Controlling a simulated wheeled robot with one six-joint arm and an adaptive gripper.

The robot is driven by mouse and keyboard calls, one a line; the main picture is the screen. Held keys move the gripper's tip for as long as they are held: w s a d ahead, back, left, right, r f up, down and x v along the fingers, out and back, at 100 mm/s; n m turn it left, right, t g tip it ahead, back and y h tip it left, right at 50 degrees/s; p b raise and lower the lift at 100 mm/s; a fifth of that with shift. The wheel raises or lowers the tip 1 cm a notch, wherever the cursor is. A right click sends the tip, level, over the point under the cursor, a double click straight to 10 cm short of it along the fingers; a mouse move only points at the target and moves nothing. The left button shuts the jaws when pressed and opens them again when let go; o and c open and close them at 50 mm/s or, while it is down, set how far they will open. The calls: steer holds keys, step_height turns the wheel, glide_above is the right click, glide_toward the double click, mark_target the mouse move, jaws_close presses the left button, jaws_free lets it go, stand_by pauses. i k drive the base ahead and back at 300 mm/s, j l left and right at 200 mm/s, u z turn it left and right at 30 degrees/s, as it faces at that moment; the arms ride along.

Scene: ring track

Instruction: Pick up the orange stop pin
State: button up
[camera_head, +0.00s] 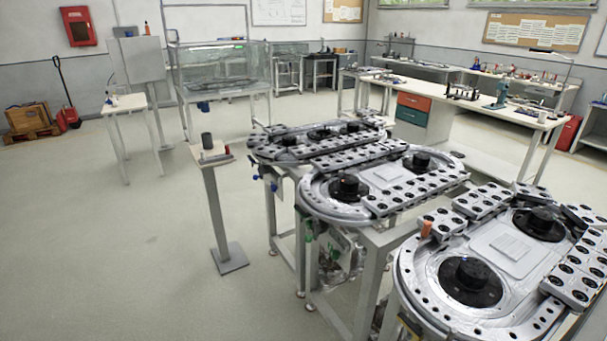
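The orange stop pin (426,229) is a small orange upright cylinder. It stands at the left rim of the nearest ring track (409,268), on the right of the view, close beside a carriage block (442,222) with dark round holes. Its lower end is hard to make out. My gripper is not in view, so its state and its place relative to the pin do not show.
Two more ring tracks (311,191) stand behind the nearest one. A thin grey pedestal (217,205) carries a dark cup (207,141) and a small red item. The floor (110,250) at the left is clear. Workbenches line the back right.

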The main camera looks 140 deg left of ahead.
mark_target(426, 229)
steer(key=u, duration=3.8)
